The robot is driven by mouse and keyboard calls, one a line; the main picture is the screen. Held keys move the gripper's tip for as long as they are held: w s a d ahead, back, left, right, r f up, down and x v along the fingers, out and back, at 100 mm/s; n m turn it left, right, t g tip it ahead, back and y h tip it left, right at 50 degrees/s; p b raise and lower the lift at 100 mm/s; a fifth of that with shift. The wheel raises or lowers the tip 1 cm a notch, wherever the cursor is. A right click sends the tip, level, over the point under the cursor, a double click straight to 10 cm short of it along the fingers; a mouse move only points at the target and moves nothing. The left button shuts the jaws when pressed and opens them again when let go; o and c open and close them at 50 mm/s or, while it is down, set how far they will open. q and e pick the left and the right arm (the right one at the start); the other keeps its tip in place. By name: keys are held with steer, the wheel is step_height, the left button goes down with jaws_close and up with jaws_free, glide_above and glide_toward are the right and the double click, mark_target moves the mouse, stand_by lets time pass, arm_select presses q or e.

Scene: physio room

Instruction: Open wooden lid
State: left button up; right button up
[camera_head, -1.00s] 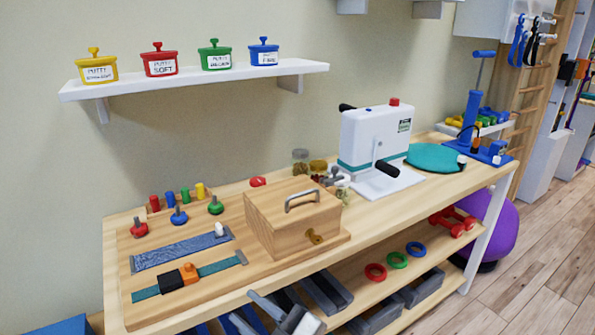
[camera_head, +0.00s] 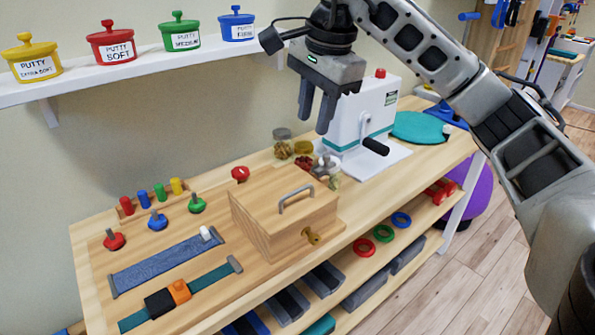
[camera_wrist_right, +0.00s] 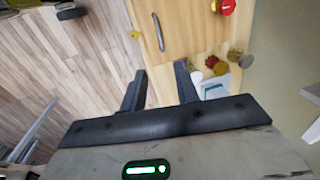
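A wooden box with a closed wooden lid (camera_head: 262,190) stands on the wooden bench. A grey bar handle (camera_head: 296,197) is on top of the lid, and a brass latch or knob (camera_head: 312,236) is on the box's front. My right gripper (camera_head: 316,112) is above and behind the box, fingers apart, pointing down and holding nothing. In the right wrist view the lid (camera_wrist_right: 175,28) and its handle (camera_wrist_right: 158,32) lie beyond the open fingers (camera_wrist_right: 160,85). My left gripper is not in view.
A white machine with a black crank (camera_head: 372,146) stands right of the box. Small jars (camera_head: 283,142) sit behind it. Pegs and strap boards (camera_head: 165,262) lie to the left. A white shelf with putty tubs (camera_head: 185,62) hangs above.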

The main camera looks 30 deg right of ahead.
mark_target(302, 188)
steer(key=w+f, duration=0.1)
steer(key=f, duration=0.4)
steer(key=w+f, duration=0.1)
steer(key=f, duration=0.4)
steer(key=w+f, duration=0.1)
steer(key=f, duration=0.4)
steer(key=shift+f+b, duration=0.15)
steer(key=shift+b, duration=0.2)
jaws_close()
